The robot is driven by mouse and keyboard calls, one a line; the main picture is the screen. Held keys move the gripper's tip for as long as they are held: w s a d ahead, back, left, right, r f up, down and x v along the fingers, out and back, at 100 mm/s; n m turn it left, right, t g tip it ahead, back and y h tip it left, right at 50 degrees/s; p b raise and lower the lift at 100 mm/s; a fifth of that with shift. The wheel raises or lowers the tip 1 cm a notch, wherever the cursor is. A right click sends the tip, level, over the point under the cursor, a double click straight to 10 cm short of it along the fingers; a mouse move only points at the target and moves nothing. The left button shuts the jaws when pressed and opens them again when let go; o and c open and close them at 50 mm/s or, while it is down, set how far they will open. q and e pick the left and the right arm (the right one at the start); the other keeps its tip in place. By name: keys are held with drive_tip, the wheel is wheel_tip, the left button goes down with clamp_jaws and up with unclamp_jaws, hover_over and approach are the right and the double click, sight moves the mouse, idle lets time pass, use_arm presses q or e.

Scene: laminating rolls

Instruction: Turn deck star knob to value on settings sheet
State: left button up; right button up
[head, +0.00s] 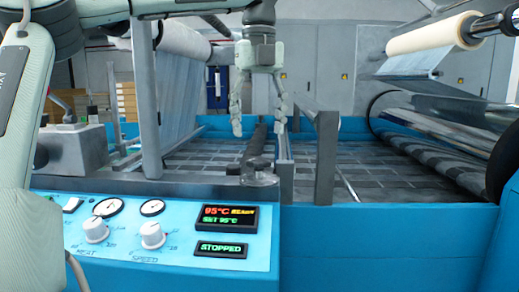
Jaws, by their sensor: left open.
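A dark grey knob (259,165), which looks like the deck star knob, sits on a metal block at the front edge of the machine deck, just behind the blue control panel. My left gripper (260,128) points down above and behind it in the picture, with its two fingers spread apart and nothing between them. I cannot tell how far the gripper is from the knob in depth. A dark bar runs back from the knob between the fingers. The knob's scale or value is too small to read. No settings sheet shows. My right gripper is out of view.
The control panel (110,240) has white heat (96,230) and speed (152,235) knobs and displays reading 95°C READY and STOPPED (220,249). Grey uprights (326,158) stand close on both sides. Rolls of film hang at the back left and right (432,35).

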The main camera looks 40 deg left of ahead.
sight(259, 158)
use_arm(q)
wheel_tip(259, 158, down, 6)
drive_tip(key=shift+r, duration=0.1)
drive_tip(key=c, duration=1.1)
drive_tip(key=shift+c, duration=0.2)
drive_tip(key=shift+m, duration=0.3)
